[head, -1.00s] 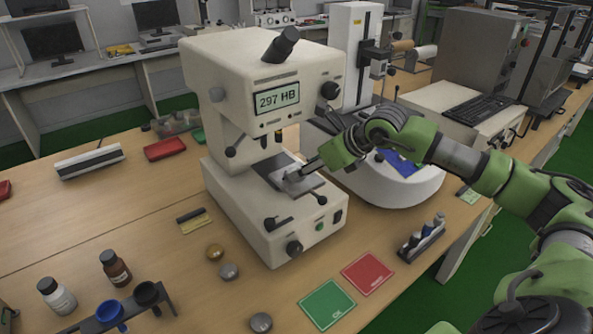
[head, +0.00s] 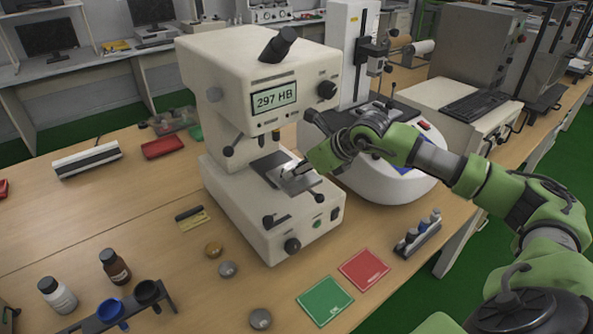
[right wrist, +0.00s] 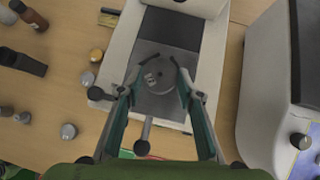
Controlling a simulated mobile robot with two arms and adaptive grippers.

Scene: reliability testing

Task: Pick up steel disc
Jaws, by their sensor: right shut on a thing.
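The steel disc (right wrist: 156,78) lies on the grey stage plate of the hardness tester, seen in the right wrist view. My right gripper (right wrist: 155,72) has one finger on each side of the disc and is shut on it. In the head view, my right gripper (head: 287,170) reaches in from the right over the stage (head: 272,163), and its fingers mostly hide the disc. I cannot tell whether the disc is clear of the plate. My left gripper is not in view.
The tester (head: 222,90) reads 297 HB and its head overhangs the stage. A green card (head: 326,300) and a red card (head: 364,269) lie in front. Loose round pieces (head: 228,269), bottles (head: 115,267) and a cup rack (head: 125,314) stand at left. A white machine (head: 385,185) stands right.

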